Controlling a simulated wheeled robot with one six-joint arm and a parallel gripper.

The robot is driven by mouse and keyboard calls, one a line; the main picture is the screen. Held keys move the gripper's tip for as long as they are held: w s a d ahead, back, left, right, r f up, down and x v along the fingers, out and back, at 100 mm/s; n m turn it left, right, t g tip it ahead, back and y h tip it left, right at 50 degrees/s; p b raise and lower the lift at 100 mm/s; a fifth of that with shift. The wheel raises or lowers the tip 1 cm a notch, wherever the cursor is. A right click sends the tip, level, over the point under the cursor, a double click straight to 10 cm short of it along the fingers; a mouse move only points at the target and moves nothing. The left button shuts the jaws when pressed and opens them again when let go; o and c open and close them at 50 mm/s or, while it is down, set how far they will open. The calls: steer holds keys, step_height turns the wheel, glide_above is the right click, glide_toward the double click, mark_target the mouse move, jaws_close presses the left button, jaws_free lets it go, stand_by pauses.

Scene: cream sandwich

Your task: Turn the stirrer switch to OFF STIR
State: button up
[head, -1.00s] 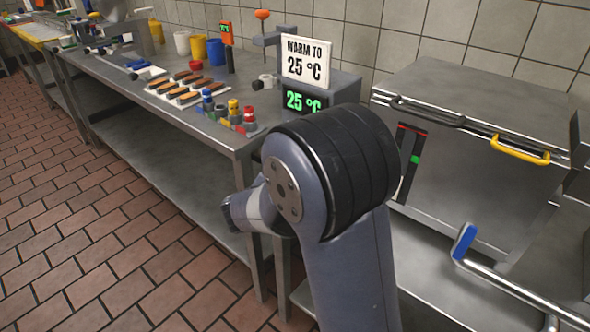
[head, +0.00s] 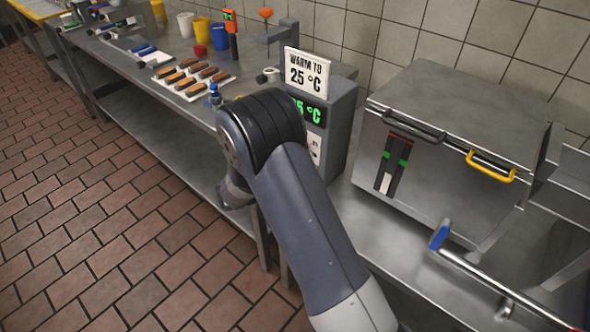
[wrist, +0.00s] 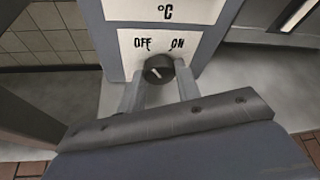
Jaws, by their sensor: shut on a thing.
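The stirrer switch is a dark round knob (wrist: 158,70) on a white plate (wrist: 120,42) on the front of the grey warmer, in the wrist view. OFF is printed above left of it and ON above right. A short white mark on the knob leans to the upper left, toward OFF. My gripper (wrist: 159,80) has a finger on each side of the knob and is shut on it. In the head view my arm hides the knob and my gripper. The warmer (head: 340,125) carries a "WARM TO 25 °C" sign (head: 305,75) and a green, partly hidden display (head: 316,112).
A steel bench (head: 150,95) left of the warmer holds a tray of bars (head: 192,80) and several cups. A steel box (head: 450,120) with a yellow handle (head: 490,167) stands right. A blue-ended lever (head: 439,237) is at lower right. The tiled floor is clear on the left.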

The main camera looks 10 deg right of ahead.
stand_by(0.4)
steer(key=o, duration=1)
steer(key=shift+a, duration=0.1)
steer(key=v, duration=1)
steer(key=shift+s+a, duration=0.15)
steer(key=shift+a, duration=0.15)
